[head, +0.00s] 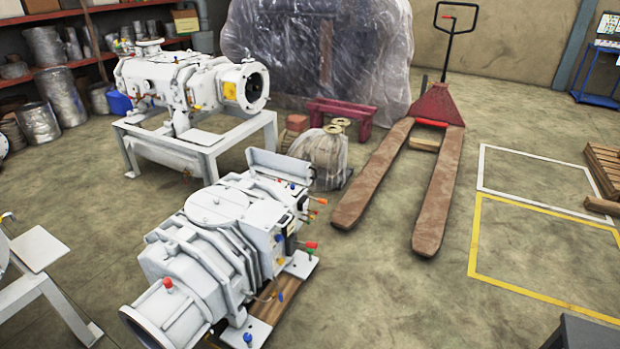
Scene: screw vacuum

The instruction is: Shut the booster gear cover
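A white screw vacuum machine (215,245) sits low in the foreground, with a round flanged end (165,315) towards me. At its far end a white elongated part (281,168) stands tilted up; it may be the gear cover, but I cannot tell for sure. Small red, orange and blue fittings stick out along its right side. A second white machine (185,80) with an open round port (254,87) and a yellow label rests on a white frame stand (212,142) behind it. Neither of my grippers shows in the head view.
A red pallet jack (435,105) with rusty forks stands at the back, right of the machines. A plastic-wrapped bundle (322,158) sits between. A white stand (40,250) is at the left edge. The floor at right, with yellow and white markings, is mostly clear.

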